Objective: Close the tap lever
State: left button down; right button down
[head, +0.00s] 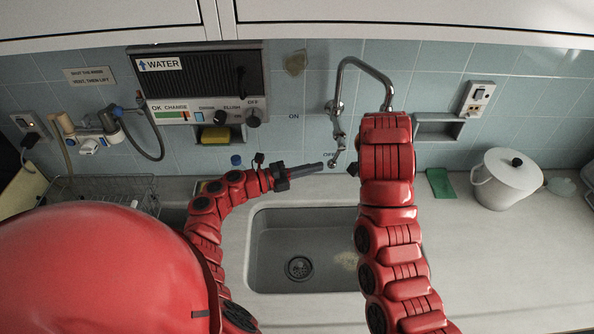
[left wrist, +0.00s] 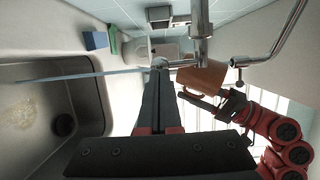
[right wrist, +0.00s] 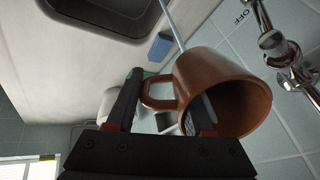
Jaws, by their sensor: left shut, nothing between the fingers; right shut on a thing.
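The chrome tap (head: 336,106) is on the tiled wall above the sink. Its lever (head: 339,142) hangs down beside the OFF mark (head: 330,154). My left gripper (head: 323,166) is shut and empty, its tips close to the lever's lower end; I cannot tell whether they touch. In the left wrist view, its fingers lie together. My right arm hides its own gripper in the head view. In the right wrist view, my right gripper (right wrist: 165,100) is shut on a brown mug (right wrist: 225,92) at its handle side. A thin pale stream (left wrist: 80,76) runs between mug and sink.
The sink (head: 255,255) lies below both arms. A wire rack (head: 118,188) stands at left, below a wall water unit (head: 200,80). The ON mark (head: 293,117) is left of the tap.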

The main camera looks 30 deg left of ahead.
pick_arm(q)
jog(key=shift+w+d, duration=0.35)
jog(key=shift+w, duration=0.1)
jog(key=shift+f, duration=0.1)
jog(key=shift+w+d+f+n+t+h, duration=0.2)
jog(key=shift+w+d+f+t+h, duration=0.15)
jog(key=shift+d+f+t, duration=0.15)
jog(key=shift+w+d+f+n+t+h, duration=0.2)
jog(key=shift+w+d+f+t+h, duration=0.15)
jog(key=shift+d, duration=0.2)
jog(key=shift+s, duration=0.1)
jog(key=f+v, duration=0.1)
jog(key=v, duration=1.3)
